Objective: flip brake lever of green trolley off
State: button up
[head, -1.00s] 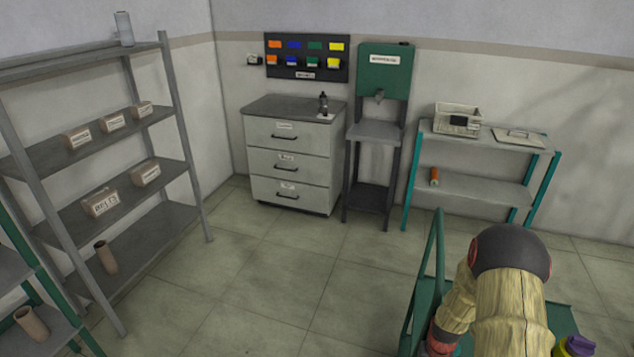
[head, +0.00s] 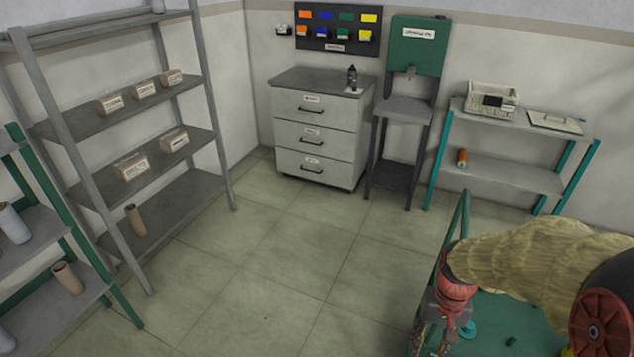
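The green trolley (head: 497,308) is at the bottom right of the head view, with its upright green handle frame (head: 462,215) on its left side. My arm reaches across it from the right. My gripper (head: 436,340) hangs by the trolley's left end, beside the handle frame, at the bottom edge of the picture. Its fingers are small and partly cut off, so I cannot tell whether they are open or hold anything. I cannot make out the brake lever.
A small teal round piece (head: 468,329) and a small dark green piece (head: 511,341) show on the trolley deck. A grey shelf rack (head: 185,193) stands at left, a drawer cabinet (head: 315,127) and a teal-legged table (head: 500,170) at the back. The middle floor is clear.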

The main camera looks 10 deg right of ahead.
jog(key=s+a+r+n+t, duration=0.1)
jog(key=a+r+t, duration=0.1)
jog(key=r, duration=0.5)
jog(key=s+a+r+n+t, duration=0.1)
jog(key=a+r+t, duration=0.1)
jog(key=a+r, duration=0.3)
jog(key=s+a+r+n+t, duration=0.2)
jog(key=a+r, duration=0.2)
jog(key=r, duration=0.4)
jog(key=shift+a+r+t, duration=0.25)
jog(key=shift+r+t, duration=0.05)
jog(key=shift+t, duration=0.1)
jog(key=shift+a+r, duration=0.1)
jog(key=shift+a, duration=0.15)
jog(key=shift+c, duration=0.8)
jog(key=c, duration=0.5)
